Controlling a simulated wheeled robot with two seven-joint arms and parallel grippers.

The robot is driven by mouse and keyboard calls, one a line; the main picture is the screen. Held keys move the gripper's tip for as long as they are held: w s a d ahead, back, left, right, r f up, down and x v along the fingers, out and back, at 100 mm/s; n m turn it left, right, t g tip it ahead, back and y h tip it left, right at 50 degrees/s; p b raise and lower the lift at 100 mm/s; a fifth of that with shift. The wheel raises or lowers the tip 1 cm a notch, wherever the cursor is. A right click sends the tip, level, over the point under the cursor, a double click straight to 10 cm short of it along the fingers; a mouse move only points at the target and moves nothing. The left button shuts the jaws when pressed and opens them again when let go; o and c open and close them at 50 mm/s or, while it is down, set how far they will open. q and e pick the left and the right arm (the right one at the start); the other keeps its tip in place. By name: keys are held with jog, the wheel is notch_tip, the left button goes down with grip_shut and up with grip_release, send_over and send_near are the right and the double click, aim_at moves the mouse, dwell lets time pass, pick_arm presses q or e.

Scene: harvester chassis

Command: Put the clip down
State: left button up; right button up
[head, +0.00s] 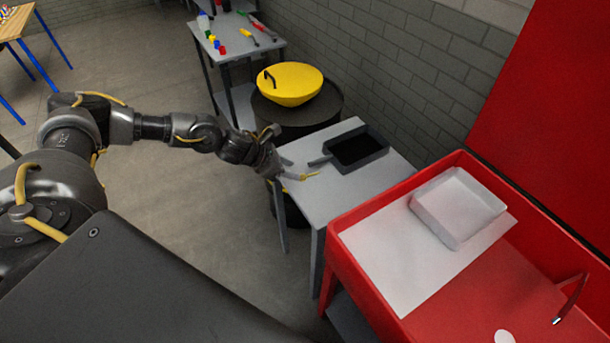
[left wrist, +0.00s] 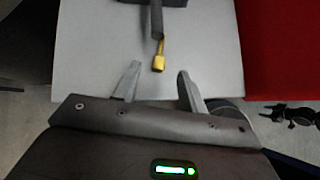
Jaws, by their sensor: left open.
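In the head view the yellow clip (head: 306,176) shows near the table's left edge, beside the gripper. My left gripper (left wrist: 158,82) is open, its two fingers apart with nothing between them. In the head view the left gripper (head: 287,170) is low over the table (head: 340,190).
A dark tray with a handle (head: 357,149) sits at the back of the grey table. A red bench (head: 485,295) with a white box (head: 458,207) stands to the right. A yellow bowl (head: 290,84) rests on a dark drum behind. The table's front part is clear.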

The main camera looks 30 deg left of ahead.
aim_at(303, 175)
pick_arm(q)
jog(key=shift+d+f, duration=0.15)
jog(key=p+x, duration=0.2)
jog(key=x, duration=0.2)
jog(key=shift+w+f, duration=0.2)
jog(key=shift+f, duration=0.25)
grip_shut()
